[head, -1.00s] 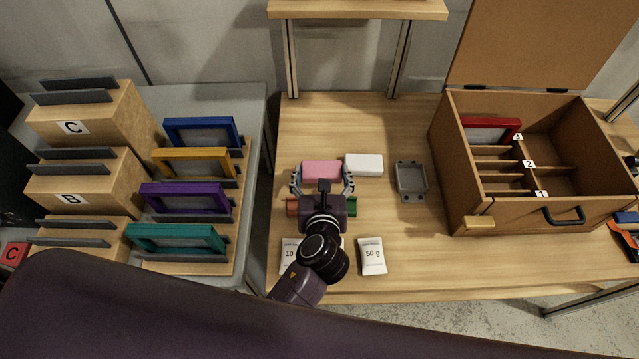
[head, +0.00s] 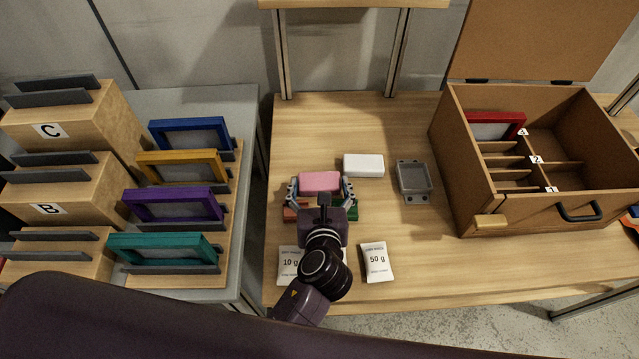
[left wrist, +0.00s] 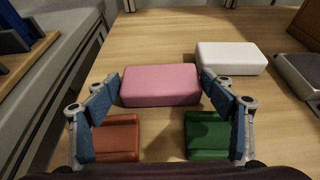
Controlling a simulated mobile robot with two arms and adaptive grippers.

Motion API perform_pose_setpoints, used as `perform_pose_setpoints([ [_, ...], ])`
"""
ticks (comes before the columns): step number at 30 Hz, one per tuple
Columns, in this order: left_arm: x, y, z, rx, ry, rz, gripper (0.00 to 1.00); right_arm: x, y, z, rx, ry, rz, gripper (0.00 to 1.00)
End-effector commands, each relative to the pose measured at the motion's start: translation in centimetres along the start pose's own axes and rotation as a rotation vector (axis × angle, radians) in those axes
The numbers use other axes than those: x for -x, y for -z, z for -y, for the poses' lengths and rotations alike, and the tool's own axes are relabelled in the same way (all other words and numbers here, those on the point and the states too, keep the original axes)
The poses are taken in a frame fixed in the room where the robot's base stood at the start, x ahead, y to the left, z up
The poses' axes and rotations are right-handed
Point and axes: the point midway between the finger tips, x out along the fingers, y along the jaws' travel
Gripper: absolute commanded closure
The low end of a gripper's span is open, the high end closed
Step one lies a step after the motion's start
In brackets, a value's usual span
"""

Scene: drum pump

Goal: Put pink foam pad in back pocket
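The pink foam pad (head: 320,182) lies on the wooden table, left of a white pad. In the left wrist view the pink pad (left wrist: 160,84) sits between the tips of my left gripper (left wrist: 160,88). The fingers are spread wide, one at each end of the pad; I cannot tell whether they touch it. In the head view my left gripper (head: 320,190) comes over the table from the front. The wooden case (head: 459,190) stands open at the right, with numbered compartments inside. Which part is the back pocket is not marked.
A white pad (head: 363,165), a grey tray (head: 413,180) and white packets, one marked 50 g (head: 376,262), lie nearby. A red block (left wrist: 115,138) and a green block (left wrist: 208,137) lie under my fingers. A red frame (head: 496,125) stands in the case. Coloured frames stand left.

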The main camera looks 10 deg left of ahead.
Motion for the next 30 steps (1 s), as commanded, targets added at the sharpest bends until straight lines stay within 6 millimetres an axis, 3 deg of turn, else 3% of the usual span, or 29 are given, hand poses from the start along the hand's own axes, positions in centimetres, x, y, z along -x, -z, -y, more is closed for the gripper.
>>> perform_pose_setpoints([
  [3, 0.0, 0.0, 0.0, 0.000, 0.000, 0.000, 0.11, 0.0, 0.0, 0.0, 0.000, 0.000, 0.000, 0.84],
  [14, 0.4, -0.4, 0.0, 0.000, 0.000, 0.001, 0.11, 0.0, -0.1, 0.0, 0.001, 0.000, 0.001, 0.84],
  [30, 10.5, -0.3, 0.0, 0.000, 0.000, 0.000, 0.11, 0.1, -0.2, -0.3, 0.004, -0.004, 0.002, 0.84],
])
